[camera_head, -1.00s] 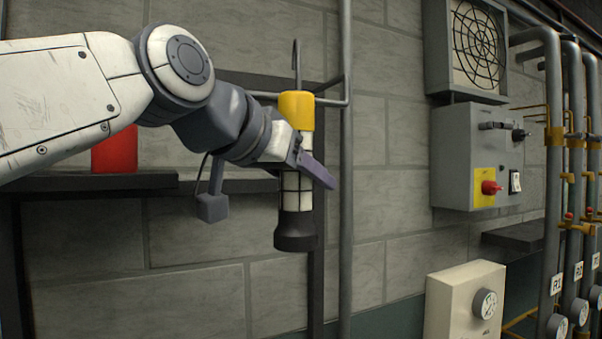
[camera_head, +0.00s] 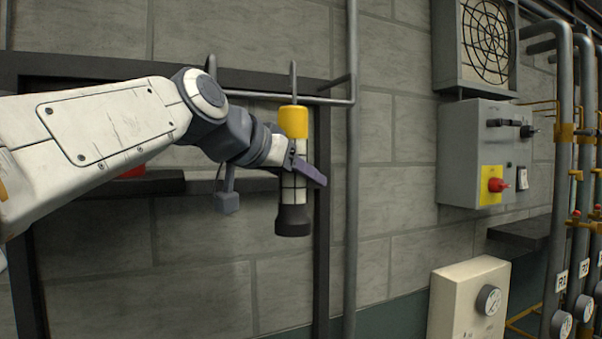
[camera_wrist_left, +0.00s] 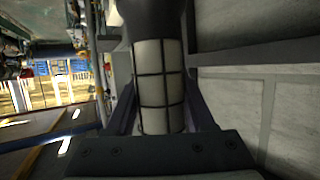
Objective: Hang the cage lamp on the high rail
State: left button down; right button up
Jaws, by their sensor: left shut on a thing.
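The cage lamp (camera_head: 293,122) has a yellow top, a white caged body, a dark lower end and a thin hook on top. It hangs upright in my left gripper (camera_head: 302,172), which is shut around its caged body. The wrist view shows the cage (camera_wrist_left: 160,85) between the fingers. The high rail (camera_head: 325,101) is a thin grey horizontal bar in front of the wall. The lamp's hook (camera_head: 293,78) rises above the rail line and overlaps it in the picture; I cannot tell whether they touch. My right gripper is in neither view.
A dark shelf (camera_head: 255,185) runs behind my left arm, with a red object (camera_head: 133,172) mostly hidden. A vertical grey pipe (camera_head: 350,220) stands right of the lamp. A control box (camera_head: 460,150), a gauge box (camera_head: 455,300) and several pipes are farther right.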

pick_arm(q)
jog(key=f+b, duration=0.1)
jog(key=w+f+b, duration=0.2)
jog(key=shift+a+f, duration=0.2)
jog(key=shift+f, duration=0.2)
dwell(0.5)
jog(key=shift+c, duration=0.9)
grip_release()
jog(key=shift+f, duration=0.1)
jog(key=shift+b, duration=0.3)
jog(key=b+v, duration=0.3)
jog(key=v, duration=0.7)
jog(key=shift+a, duration=0.15)
